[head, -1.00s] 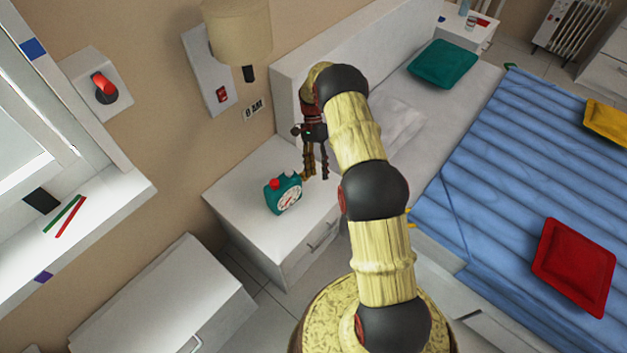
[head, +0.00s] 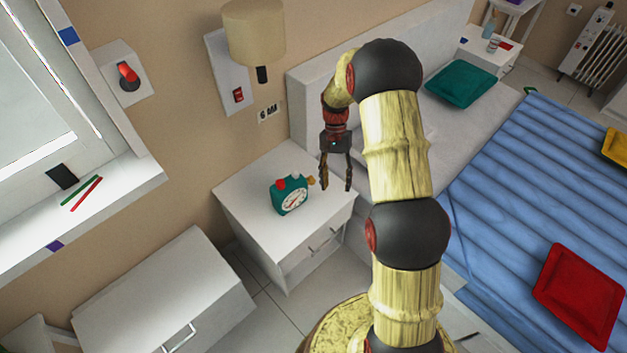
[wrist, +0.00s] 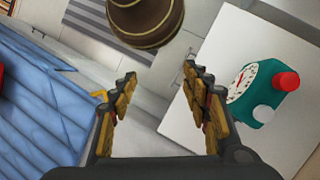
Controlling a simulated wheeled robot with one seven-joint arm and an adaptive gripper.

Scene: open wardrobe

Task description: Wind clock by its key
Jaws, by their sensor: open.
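The teal alarm clock (head: 290,200) stands upright on the white nightstand (head: 245,185), its white dial facing forward, with a red button on top. A small tan-gold key (head: 311,181) sticks out at its right rear. My gripper (head: 337,187) is open and empty, fingers pointing down, to the right of the key and apart from it. In the wrist view the clock (wrist: 272,94) is right of my open gripper (wrist: 160,73), with the red button and a pale button showing. I cannot make out the key there.
The bed with a blue cover (head: 540,180) lies to the right. A wall lamp (head: 254,35) hangs above the nightstand. A white cabinet (head: 165,290) stands at the lower left. The nightstand top around the clock is clear.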

